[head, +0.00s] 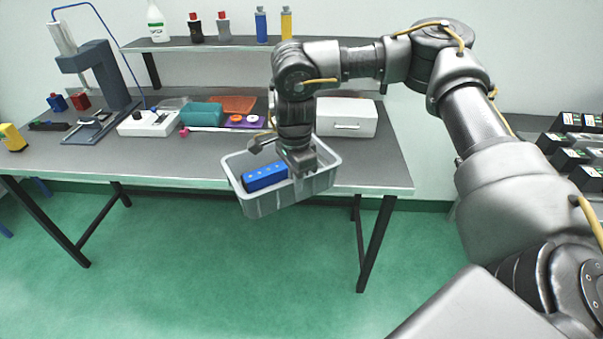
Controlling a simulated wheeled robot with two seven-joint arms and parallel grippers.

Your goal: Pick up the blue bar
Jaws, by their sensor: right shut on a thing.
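The blue bar (264,177) lies within the outline of the grey bin (262,205), a little tilted in the picture, with small light spots along its side. The bin shows at the table's front edge. My right gripper (302,170) points down over the bin, shut on the right end of the bar; its fingers hide that end. I cannot tell whether the bar touches the bin floor. My left gripper is not in view.
The grey table (370,174) carries a white box (346,117), a teal block (201,114), a white device (147,123) and a press-like stand (95,75). A shelf (225,43) with bottles is behind. Dark boxes (570,159) stand at the right. Green floor in front is clear.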

